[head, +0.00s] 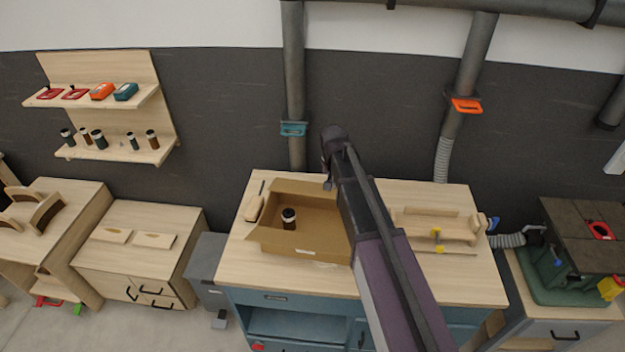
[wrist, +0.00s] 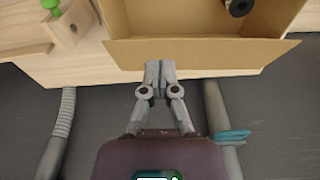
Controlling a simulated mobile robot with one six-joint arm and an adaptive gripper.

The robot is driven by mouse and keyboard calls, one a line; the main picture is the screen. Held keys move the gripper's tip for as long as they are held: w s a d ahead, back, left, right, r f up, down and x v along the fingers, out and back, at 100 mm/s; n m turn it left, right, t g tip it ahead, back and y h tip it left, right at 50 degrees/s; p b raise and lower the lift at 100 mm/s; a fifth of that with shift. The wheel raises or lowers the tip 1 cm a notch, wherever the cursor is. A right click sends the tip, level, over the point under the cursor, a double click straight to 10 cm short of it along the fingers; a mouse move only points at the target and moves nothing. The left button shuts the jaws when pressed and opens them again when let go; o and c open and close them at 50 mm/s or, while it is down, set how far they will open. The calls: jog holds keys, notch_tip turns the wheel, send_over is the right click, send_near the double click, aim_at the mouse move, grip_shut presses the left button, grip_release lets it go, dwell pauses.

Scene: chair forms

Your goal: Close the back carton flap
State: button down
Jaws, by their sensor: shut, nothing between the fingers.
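The open cardboard carton (head: 285,241) stands on the workbench, with a dark-capped jar (head: 288,217) inside. The back flap (wrist: 220,55) is open and leans outward from the carton's back wall in the wrist view. In the head view the back flap (head: 300,189) shows along the far side, its right end hidden behind my arm. My gripper (wrist: 160,70) is shut and empty, its fingertips at the outer edge of the back flap. I cannot tell whether they touch it. In the head view my gripper (head: 328,182) hangs at the carton's far edge.
A vertical pipe with a teal clamp (head: 293,129) rises behind the bench. A green knob (wrist: 51,5) shows in the wrist view. The bench front is clear.

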notch_tip(320, 180, up, 5)
jog(key=p, duration=0.3)
send_over(313, 195)
jog(key=shift+s+d+f, duration=0.1)
jog(key=shift+s, duration=0.2)
jog(key=shift+f, duration=0.2)
jog(key=f+b, duration=0.3)
jog(key=w+f+b, duration=0.1)
jog(key=f+b, duration=0.6)
jog(key=shift+w+d, duration=0.1)
jog(key=shift+w, duration=0.1)
jog(key=shift+s+f+b, duration=0.35)
jog(key=shift+f+b, duration=0.5)
jog(key=shift+s+f+b, duration=0.3)
jog(key=shift+f+b, duration=0.5)
jog(key=shift+b, duration=0.05)
